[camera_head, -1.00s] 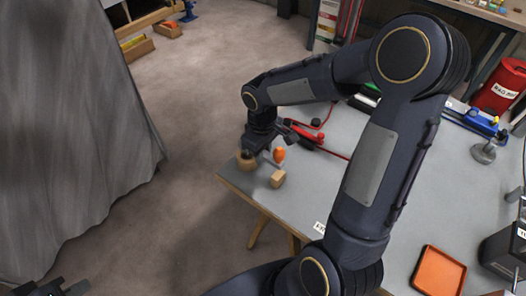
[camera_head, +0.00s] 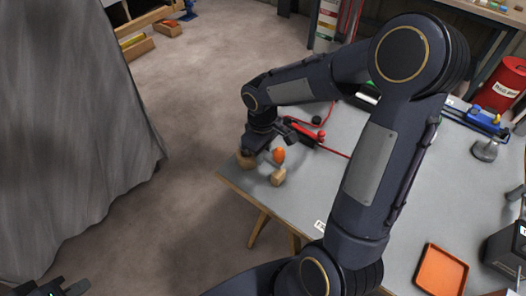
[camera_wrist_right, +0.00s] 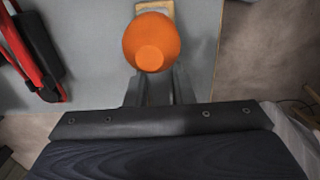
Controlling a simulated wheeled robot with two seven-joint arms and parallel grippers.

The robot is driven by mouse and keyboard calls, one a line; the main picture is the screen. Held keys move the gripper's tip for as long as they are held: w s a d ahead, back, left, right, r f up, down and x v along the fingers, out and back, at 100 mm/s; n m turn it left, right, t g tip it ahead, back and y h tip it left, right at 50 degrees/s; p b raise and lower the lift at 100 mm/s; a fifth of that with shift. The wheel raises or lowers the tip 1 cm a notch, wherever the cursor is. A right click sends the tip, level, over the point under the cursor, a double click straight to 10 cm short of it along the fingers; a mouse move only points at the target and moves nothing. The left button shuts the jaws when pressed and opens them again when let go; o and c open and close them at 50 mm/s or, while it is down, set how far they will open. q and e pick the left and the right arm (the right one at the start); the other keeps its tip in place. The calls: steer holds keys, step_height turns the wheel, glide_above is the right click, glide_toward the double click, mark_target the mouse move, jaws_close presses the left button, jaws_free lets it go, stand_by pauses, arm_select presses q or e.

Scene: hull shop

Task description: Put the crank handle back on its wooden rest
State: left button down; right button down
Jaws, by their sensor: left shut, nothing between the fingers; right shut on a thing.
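The crank handle shows as an orange knob (camera_head: 279,155) beside my right gripper (camera_head: 268,152), over the near left corner of the grey table. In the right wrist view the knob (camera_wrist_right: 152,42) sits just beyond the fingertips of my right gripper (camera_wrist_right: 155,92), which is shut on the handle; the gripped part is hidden. The wooden rest shows as pale wooden blocks: one (camera_head: 278,176) just below the knob, another (camera_head: 244,161) partly covered by the gripper. Whether the handle touches the rest I cannot tell. My left gripper (camera_head: 62,289) is shut and empty at the bottom left.
A red-and-black tool (camera_head: 303,134) with a red cable lies behind the gripper. An orange tray (camera_head: 440,271), a grey metal stand (camera_head: 485,150) and a red canister (camera_head: 502,85) are to the right. A grey curtain (camera_head: 70,130) hangs at the left, with open floor between.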

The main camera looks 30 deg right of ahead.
steer(key=shift+f+b, duration=1.15)
steer(key=shift+f, duration=0.2)
stand_by(1.0)
steer(key=c, duration=0.8)
jaws_free()
steer(key=shift+o, duration=0.2)
steer(key=shift+r, duration=0.15)
steer(key=shift+r+p, duration=3.25)
steer(key=shift+r, duration=0.65)
